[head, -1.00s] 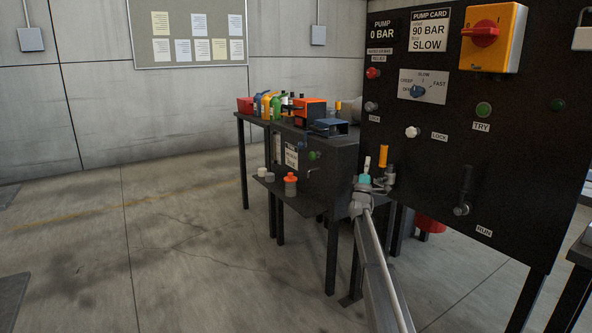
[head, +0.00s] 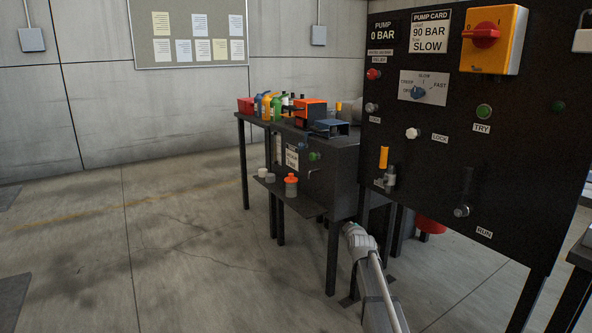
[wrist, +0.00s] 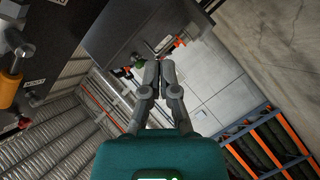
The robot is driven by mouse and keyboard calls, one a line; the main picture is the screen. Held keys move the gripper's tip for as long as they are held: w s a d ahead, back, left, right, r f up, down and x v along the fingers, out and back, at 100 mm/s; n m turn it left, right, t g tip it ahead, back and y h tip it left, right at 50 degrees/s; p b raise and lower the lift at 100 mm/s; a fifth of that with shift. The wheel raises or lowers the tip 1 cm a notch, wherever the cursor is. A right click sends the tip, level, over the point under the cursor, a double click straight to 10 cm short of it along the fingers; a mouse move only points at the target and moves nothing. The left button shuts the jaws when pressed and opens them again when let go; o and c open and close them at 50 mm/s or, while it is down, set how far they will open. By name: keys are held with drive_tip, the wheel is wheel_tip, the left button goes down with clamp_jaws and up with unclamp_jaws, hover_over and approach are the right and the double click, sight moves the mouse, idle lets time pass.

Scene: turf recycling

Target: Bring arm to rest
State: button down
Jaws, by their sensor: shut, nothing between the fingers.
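My gripper (wrist: 160,78) shows in the wrist view, with its two dark fingers closed together and nothing between them. It points toward a dark bench and is apart from everything, as far as I can tell. In the head view my arm reaches up from the bottom edge, right of centre, beside the dark bench (head: 335,165). The gripper itself does not show in the head view.
A black pump panel (head: 450,160) with knobs, a yellow switch box (head: 493,38) and a lever stands close at the right. Bottles (head: 276,106) and an orange box (head: 310,111) stand on the bench. Open concrete floor (head: 150,240) lies at the left.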

drive_tip(key=s+a+f+m+g, duration=0.1)
drive_tip(key=s+f+m+g, duration=0.3)
drive_tip(key=s, duration=1)
drive_tip(key=s+a+f+m+g, duration=0.1)
drive_tip(key=s+f+m+g, duration=0.35)
drive_tip(key=s, duration=0.95)
drive_tip(key=s+a+f+m+g, duration=0.1)
drive_tip(key=s+f+g, duration=0.5)
drive_tip(key=s, duration=0.9)
wheel_tip(320, 180, up, 39)
drive_tip(key=p, duration=3.8)
drive_tip(key=shift+w+g+p, duration=0.3)
drive_tip(key=shift+w+g, duration=0.15)
